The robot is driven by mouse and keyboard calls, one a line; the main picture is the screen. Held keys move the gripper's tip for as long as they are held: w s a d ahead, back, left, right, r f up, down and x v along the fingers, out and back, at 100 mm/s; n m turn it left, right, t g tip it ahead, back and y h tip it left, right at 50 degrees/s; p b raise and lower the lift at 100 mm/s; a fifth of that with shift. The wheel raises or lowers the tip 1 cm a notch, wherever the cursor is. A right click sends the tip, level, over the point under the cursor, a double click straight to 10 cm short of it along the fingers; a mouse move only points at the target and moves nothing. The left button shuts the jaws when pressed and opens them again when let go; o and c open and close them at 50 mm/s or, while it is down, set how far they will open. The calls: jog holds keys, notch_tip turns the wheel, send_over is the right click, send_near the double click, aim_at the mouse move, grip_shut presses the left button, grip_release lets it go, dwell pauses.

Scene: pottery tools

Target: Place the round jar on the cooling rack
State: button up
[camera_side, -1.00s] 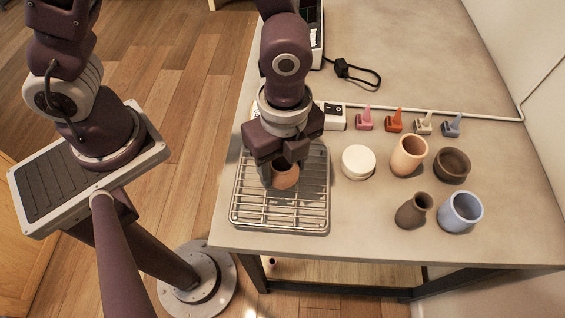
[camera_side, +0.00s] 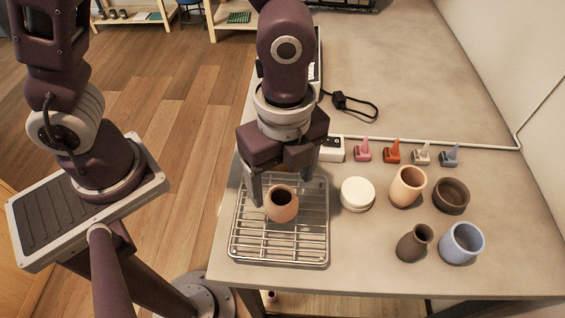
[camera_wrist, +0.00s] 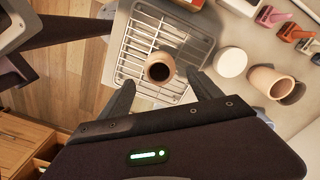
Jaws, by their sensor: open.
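The round jar (camera_side: 281,205) is terracotta-coloured with a dark open mouth and stands upright on the cooling rack (camera_side: 243,244), a silver wire grid on the table. In the wrist view the jar (camera_wrist: 160,69) shows from above, with rack wires (camera_wrist: 134,45) around it. My gripper (camera_side: 283,197) is open, with its fingers apart near the jar and nothing held between them. In the wrist view the fingertips (camera_wrist: 158,88) are spread wide, with the jar beyond them. The jar's underside is hidden.
Right of the rack stand a white lidded pot (camera_side: 357,195), a tan cup (camera_side: 407,187), a dark bowl (camera_side: 451,195), a brown vase (camera_side: 414,243) and a blue cup (camera_side: 461,243). Several small coloured tools (camera_side: 392,152) line the back.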

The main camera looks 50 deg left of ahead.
notch_tip(320, 180, up, 6)
jog(key=s+a+r+n+t, duration=0.3)
jog(key=a+r+n, duration=0.1)
jog(key=a+n, duration=0.4)
jog(key=s+a+r+n+t, duration=0.2)
jog(key=a+r+n, duration=0.3)
jog(key=a+n, duration=0.3)
jog(key=s+n, duration=0.1)
jog(key=n, duration=0.2)
jog(key=shift+s+a+r+n+t, duration=0.2)
jog(key=shift+a+r+n+t, duration=0.05)
jog(key=shift+a+n+t, duration=0.15)
